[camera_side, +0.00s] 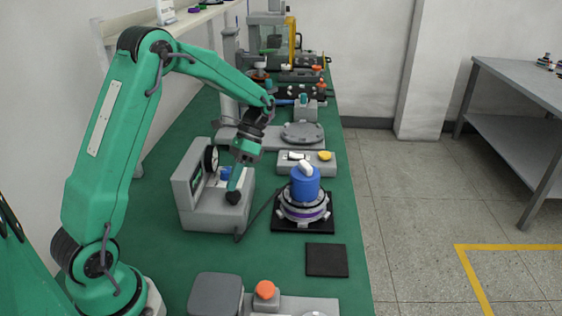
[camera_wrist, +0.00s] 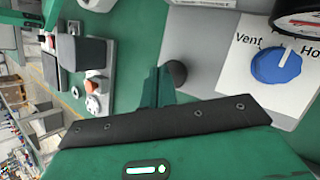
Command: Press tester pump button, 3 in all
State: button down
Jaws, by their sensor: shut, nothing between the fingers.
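The tester (camera_side: 212,212) is a grey box with a sloped front, a gauge (camera_side: 210,158) and a blue knob (camera_wrist: 275,65). In the wrist view the knob's pointer stands between "Vent" and a partly cut-off label starting "Ho". A dark round knob-like part (camera_wrist: 176,73), perhaps the pump button, shows beside my fingertips. My gripper (camera_side: 234,192) is shut and empty, pointing down at the tester's near right part; its fingertips also show in the wrist view (camera_wrist: 158,82). I cannot tell whether they touch the dark part or whether it is pressed.
The hub motor (camera_side: 303,209) with a blue top stands on a black pad right of the tester, a dark hose between them. An empty dark square pad (camera_side: 326,260) lies nearer. An orange button (camera_side: 265,290) is at the front. A tray with small parts (camera_side: 322,168) stands behind.

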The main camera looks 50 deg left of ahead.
aim_at(236, 193)
jog(key=shift+d+f, duration=0.1)
jog(key=shift+f, duration=1.3)
dwell(2.2)
jog(key=shift+r, duration=1.4)
jog(key=shift+r, duration=0.1)
jog(key=shift+r, duration=2.45)
dwell(0.4)
